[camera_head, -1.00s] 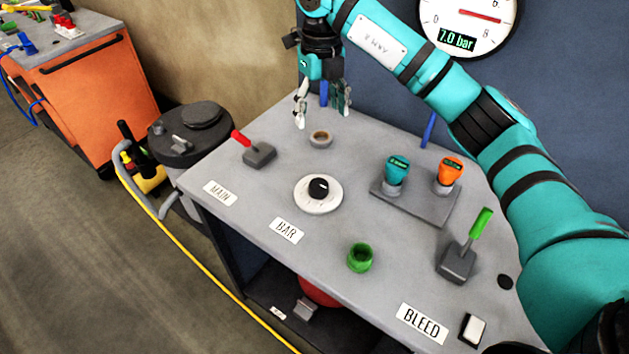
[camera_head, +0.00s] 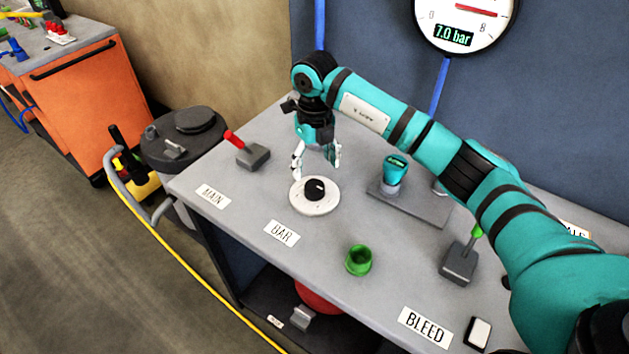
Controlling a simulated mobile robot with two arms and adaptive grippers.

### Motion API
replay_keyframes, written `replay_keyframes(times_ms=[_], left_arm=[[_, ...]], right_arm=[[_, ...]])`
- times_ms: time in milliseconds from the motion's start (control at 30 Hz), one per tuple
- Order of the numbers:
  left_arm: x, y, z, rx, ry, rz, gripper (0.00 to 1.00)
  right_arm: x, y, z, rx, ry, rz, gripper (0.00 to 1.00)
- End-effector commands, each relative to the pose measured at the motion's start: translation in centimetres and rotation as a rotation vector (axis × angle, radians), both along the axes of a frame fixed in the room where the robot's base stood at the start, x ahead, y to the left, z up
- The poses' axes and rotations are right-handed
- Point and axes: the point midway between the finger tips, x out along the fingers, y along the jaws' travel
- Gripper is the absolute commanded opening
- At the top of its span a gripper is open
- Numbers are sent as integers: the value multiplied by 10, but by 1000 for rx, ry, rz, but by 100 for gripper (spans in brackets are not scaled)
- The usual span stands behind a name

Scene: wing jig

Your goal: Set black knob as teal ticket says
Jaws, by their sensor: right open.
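The black knob (camera_head: 314,189) sits on a round white dial plate (camera_head: 315,206) behind the BAR label (camera_head: 282,233) on the grey bench. A white mark shows on the knob; the dial's numbers are too small to read. My left gripper is not in view.
A red-handled lever (camera_head: 252,154) stands left of the dial, and a green-handled lever (camera_head: 460,262) at right. A green cup (camera_head: 358,260) stands in front. The wall gauge (camera_head: 465,18) reads 7.0 bar. My right arm covers the orange ticket.

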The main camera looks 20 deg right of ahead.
Motion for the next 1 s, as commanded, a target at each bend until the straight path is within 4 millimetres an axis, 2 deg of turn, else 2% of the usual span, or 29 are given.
replay_keyframes(times_ms=[200,400,533,800,1000], left_arm=[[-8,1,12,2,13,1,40],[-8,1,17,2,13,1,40],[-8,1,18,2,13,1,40],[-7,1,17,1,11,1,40],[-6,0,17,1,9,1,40]], right_arm=[[-1,1,-44,0,4,0,73],[0,0,-69,0,1,0,73],[0,0,-76,-1,0,0,73],[0,0,-77,-1,0,0,73],[0,0,-77,-1,0,0,46]])
